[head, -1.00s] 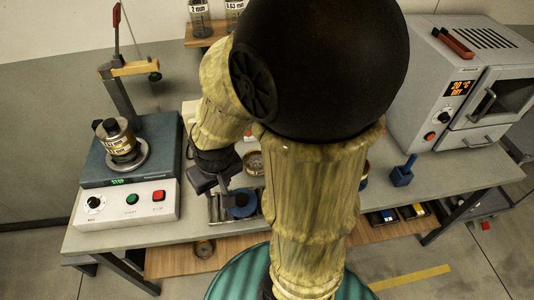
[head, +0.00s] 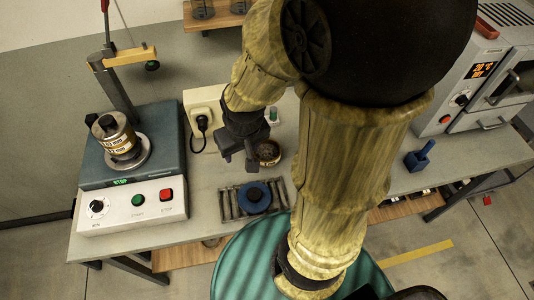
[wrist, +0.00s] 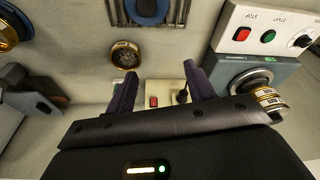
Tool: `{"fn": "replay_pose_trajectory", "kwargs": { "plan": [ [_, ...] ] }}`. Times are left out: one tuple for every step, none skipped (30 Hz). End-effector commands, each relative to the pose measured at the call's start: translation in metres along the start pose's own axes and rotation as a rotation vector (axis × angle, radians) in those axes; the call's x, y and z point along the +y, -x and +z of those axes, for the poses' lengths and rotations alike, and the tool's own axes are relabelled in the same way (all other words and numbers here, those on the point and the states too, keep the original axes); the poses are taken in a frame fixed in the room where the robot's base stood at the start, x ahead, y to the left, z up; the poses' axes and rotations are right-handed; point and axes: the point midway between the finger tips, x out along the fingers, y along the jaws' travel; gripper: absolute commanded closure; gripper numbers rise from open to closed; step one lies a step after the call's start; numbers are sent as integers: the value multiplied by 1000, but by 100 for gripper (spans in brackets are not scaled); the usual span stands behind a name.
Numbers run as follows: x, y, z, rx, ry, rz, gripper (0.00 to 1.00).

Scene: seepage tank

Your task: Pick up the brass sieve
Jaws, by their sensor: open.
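A small round brass-rimmed piece with a dark inside, which looks like the brass sieve (head: 267,153), lies on the bench just right of my gripper (head: 237,160) in the head view. In the wrist view the round piece (wrist: 126,54) shows beyond the left fingertip, apart from it. My gripper (wrist: 160,82) is open, with nothing between its fingers. Brass cans with labels (head: 119,140) are stacked on the teal shaker (head: 95,177) at left; they also show in the wrist view (wrist: 268,100).
A metal rack (head: 228,205) with a blue round dish (head: 256,194) stands at the bench front. A cream box with a cable (head: 204,102) is behind my gripper. A blue block with a handle (head: 417,160) and a grey oven (head: 450,112) are at right.

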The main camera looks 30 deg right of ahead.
Motion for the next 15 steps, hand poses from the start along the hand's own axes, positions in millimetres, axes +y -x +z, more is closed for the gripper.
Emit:
{"fn": "replay_pose_trajectory", "kwargs": {
  "plan": [
    [2,-3,-2,-2,-2,2,36],
    [4,-6,-4,-4,-4,4,30],
    [7,-10,-7,-8,-7,7,22],
    [10,-14,-11,-11,-9,9,17],
    [14,-19,-14,-17,-13,12,11],
    [21,-26,-20,-24,-18,16,3],
    [26,-32,-25,-30,-21,19,0],
    [33,-38,-30,-38,-25,22,0],
    [43,-47,-38,-47,-32,25,0],
    [51,-54,-43,-55,-37,26,0],
    [59,-61,-48,-62,-42,27,0],
    [70,-70,-55,-72,-51,27,0],
    [79,-76,-60,-78,-55,27,0],
    [88,-82,-64,-85,-60,26,0],
    [98,-88,-69,-91,-66,24,0]
  ]
}}
